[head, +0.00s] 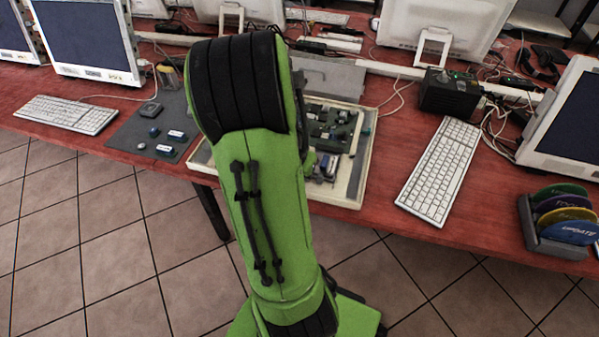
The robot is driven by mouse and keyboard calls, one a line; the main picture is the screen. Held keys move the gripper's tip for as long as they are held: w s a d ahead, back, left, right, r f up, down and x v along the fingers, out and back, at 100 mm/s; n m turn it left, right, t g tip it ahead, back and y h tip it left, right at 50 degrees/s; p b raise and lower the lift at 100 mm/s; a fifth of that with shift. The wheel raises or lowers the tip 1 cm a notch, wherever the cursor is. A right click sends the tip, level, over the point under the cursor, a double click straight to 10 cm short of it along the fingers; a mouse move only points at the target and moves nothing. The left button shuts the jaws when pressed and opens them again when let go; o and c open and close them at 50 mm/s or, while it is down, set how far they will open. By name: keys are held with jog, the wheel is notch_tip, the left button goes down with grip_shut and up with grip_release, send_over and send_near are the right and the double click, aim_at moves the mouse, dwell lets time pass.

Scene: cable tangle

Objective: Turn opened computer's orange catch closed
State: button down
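The opened computer (352,180) lies on the red table behind my green arm. Its pale case edge and green circuit board (330,130) show to the right of the arm, and a corner of the case shows to the left. My arm hides the middle and left of the computer. I cannot make out the orange catch in this view. My gripper is not visible; the arm bends away over the computer and hides its end.
A white keyboard (440,170) and a dark box (450,94) stand right of the computer. A rack of coloured discs (560,222) is at the right edge. A grey mat (150,135) with small items lies left. Monitors and loose cables fill the back.

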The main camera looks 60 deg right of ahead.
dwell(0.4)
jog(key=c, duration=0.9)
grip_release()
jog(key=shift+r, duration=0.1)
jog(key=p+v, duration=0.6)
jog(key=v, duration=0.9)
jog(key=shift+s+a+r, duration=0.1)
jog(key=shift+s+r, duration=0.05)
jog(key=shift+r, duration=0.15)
